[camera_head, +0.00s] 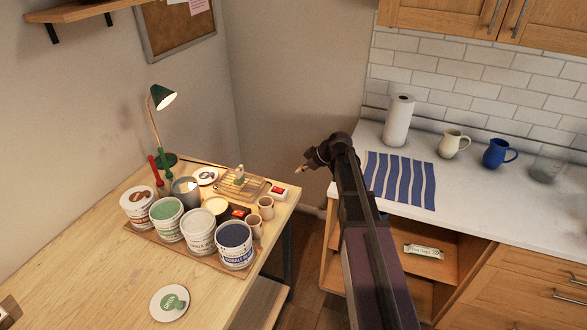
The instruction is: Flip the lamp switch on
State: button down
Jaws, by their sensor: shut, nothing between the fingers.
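The desk lamp (163,97) stands at the back of the wooden table on the left, with a green shade on a thin curved stem and a dark green base. The inside of its shade looks pale and bright; I cannot tell whether it is lit. A small white box with a red top (278,192) lies near the table's right edge; I cannot tell whether it is the lamp's switch. My gripper (301,168) is shut and empty. In the picture it is to the right of the lamp and above-right of the white box, apart from both.
Several labelled tubs (234,246) stand on a board along the table, with small cups (265,208) and a wooden rack (242,185) behind. A round lid (169,303) lies in front. At right, a counter (480,195) holds a paper roll (398,122), jugs and a striped cloth.

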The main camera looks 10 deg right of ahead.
jog(key=shift+p+v, duration=0.4)
jog(key=shift+v, duration=0.7)
jog(key=shift+s+d+f, duration=0.1)
jog(key=shift+s+f, duration=0.05)
jog(key=s+a+f+m+g+h, duration=0.1)
jog(key=s+m+h, duration=0.1)
jog(key=s, duration=0.6)
jog(key=s+a+f+m+g+h, duration=0.1)
jog(key=s+f+m+g+h, duration=0.1)
jog(key=s+m, duration=0.3)
jog(key=s+a+f+m+g+h, duration=0.1)
jog(key=s+m+h, duration=0.2)
jog(key=s, duration=0.8)
jog(key=shift+a+f+m+g, duration=0.2)
jog(key=shift+f+m+g, duration=0.15)
jog(key=shift+m, duration=0.35)
